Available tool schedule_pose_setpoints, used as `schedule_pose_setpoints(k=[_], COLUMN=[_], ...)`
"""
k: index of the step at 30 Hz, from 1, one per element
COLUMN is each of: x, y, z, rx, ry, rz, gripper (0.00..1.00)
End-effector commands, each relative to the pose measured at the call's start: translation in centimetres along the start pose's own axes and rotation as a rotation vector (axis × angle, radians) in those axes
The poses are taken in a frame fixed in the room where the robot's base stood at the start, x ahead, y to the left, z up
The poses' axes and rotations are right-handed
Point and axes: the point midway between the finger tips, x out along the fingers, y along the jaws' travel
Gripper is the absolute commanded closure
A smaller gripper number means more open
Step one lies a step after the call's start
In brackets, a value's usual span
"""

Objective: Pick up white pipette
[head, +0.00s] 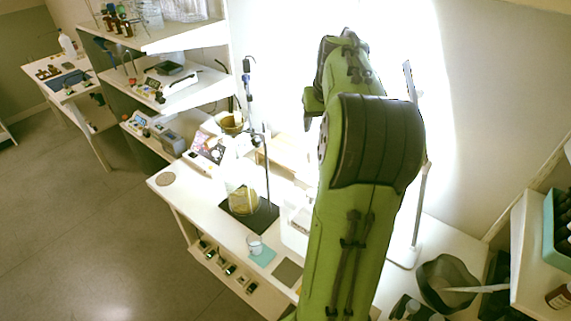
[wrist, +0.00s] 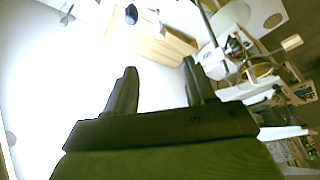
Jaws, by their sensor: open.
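I cannot pick out the white pipette with certainty in either view. A slim dark-and-blue handled tool (head: 247,78) stands upright near the rod stand in the head view, but its type is too small to tell. In the wrist view my gripper (wrist: 158,72) is open, with two dark fingers apart and nothing between them. In the head view my green arm hides the gripper and part of the bench. A small blue part (wrist: 131,14) shows beyond the left finger, and a dark thin piece (wrist: 67,15) lies further left.
A flask (head: 243,200) stands on a dark mat below the rod stand. A small beaker (head: 254,244) sits on a teal mat. A dark bowl (head: 447,283) holds a pale rod at right. A wooden box (wrist: 150,42) lies beyond my fingers. Shelves line the left.

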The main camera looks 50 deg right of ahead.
Motion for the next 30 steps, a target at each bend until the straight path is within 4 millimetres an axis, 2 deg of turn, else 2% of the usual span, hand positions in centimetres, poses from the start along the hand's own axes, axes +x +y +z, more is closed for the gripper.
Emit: schedule_pose_setpoints(k=[4,13,19,25,30], x=[1.8,9.2,11.6,15.2,15.9], y=[0.3,0.2,0.3,0.4,0.4], z=[0.0,0.0,0.0,-0.1,-0.2], rx=[0.006,0.005,0.005,0.004,0.004], ry=[-0.004,-0.004,-0.003,-0.002,0.001], rz=[-0.004,-0.003,-0.002,-0.003,0.000], gripper=[0.46,0.46,0.46,0.46,0.46])
